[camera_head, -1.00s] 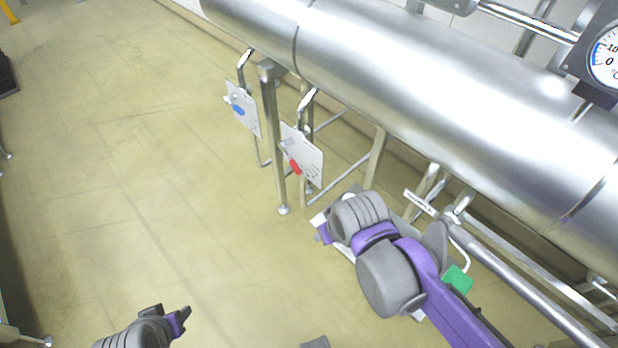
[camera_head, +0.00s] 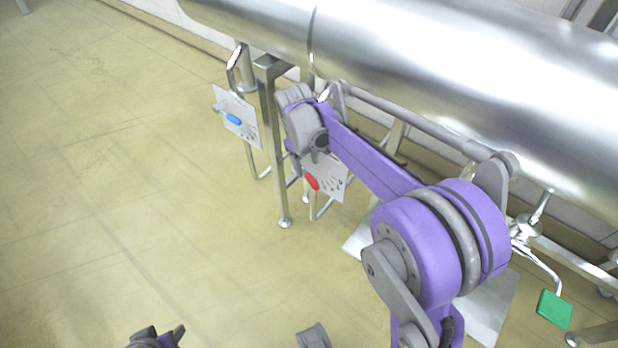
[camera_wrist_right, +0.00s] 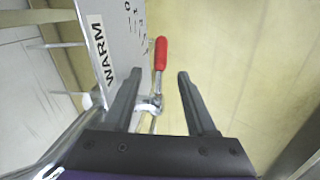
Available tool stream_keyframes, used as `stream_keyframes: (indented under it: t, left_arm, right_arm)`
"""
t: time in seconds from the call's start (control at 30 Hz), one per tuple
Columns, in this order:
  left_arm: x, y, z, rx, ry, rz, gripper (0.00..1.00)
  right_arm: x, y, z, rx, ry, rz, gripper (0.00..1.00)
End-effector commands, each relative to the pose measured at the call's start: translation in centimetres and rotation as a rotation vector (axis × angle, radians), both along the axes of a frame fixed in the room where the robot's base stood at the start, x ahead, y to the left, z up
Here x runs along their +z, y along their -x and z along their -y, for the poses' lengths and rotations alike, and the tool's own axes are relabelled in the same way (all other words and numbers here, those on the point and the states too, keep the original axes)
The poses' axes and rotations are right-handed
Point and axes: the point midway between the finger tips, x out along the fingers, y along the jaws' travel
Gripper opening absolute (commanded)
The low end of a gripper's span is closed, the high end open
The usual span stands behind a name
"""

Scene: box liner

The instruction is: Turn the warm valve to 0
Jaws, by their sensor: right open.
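The warm valve has a red handle (camera_head: 311,182) on a white plate (camera_head: 333,178) with scale marks, below the big pipe in the head view. In the right wrist view the red handle (camera_wrist_right: 161,53) points away from my gripper, beside the plate lettered WARM (camera_wrist_right: 103,49). My right gripper (camera_wrist_right: 158,75) is open, with one finger on each side of the handle's line; I cannot tell if either touches. My right wrist partly covers the plate in the head view. My left gripper (camera_head: 170,337) shows only partly at the bottom edge, its fingers unclear.
A second valve with a blue handle (camera_head: 233,119) on a white plate stands to the left, past a metal post (camera_head: 270,140). The large steel pipe (camera_head: 430,70) runs above. The floor at left is clear.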

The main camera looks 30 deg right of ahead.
Motion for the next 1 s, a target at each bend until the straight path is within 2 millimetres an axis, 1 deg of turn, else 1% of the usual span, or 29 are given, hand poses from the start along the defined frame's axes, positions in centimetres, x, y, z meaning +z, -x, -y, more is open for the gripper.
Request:
stream_keyframes:
  t: [0.03,0.1,0.2,0.33,0.5,0.77,0.8,0.87,1.0]
  left_arm:
    - [-0.3,0.0,0.0,0.000,0.000,-0.001,0.50]
    - [-0.6,0.0,0.0,0.000,0.000,-0.002,0.50]
    - [-0.9,0.0,0.0,0.000,0.000,-0.003,0.50]
    - [-1.2,0.0,0.0,0.000,0.000,-0.004,0.50]
    - [-1.3,0.0,0.0,0.000,0.000,-0.004,0.50]
    - [-1.3,0.0,0.0,0.000,0.000,-0.004,0.50]
    - [-1.3,0.0,0.0,0.000,0.000,-0.004,0.50]
    - [-1.3,0.0,0.0,0.000,0.000,-0.004,0.50]
    - [-1.3,0.0,0.0,0.000,0.000,-0.004,0.50]
  right_arm:
    - [-1.3,-0.1,0.2,-0.001,0.000,0.000,0.57]
    - [-2.6,-0.1,0.4,-0.001,0.000,0.000,0.57]
    - [-4.4,-0.2,0.6,-0.001,0.000,0.001,0.57]
    - [-6.1,-0.2,0.8,-0.001,0.000,0.001,0.57]
    - [-7.1,-0.3,0.9,-0.001,0.000,0.001,0.57]
    - [-7.2,-0.3,1.0,-0.001,0.000,0.001,0.57]
    - [-7.2,-0.3,1.0,-0.001,0.000,0.001,0.53]
    - [-7.2,-0.3,0.9,-0.001,0.000,0.001,0.43]
    - [-7.1,-0.3,0.9,-0.001,0.000,0.001,0.17]
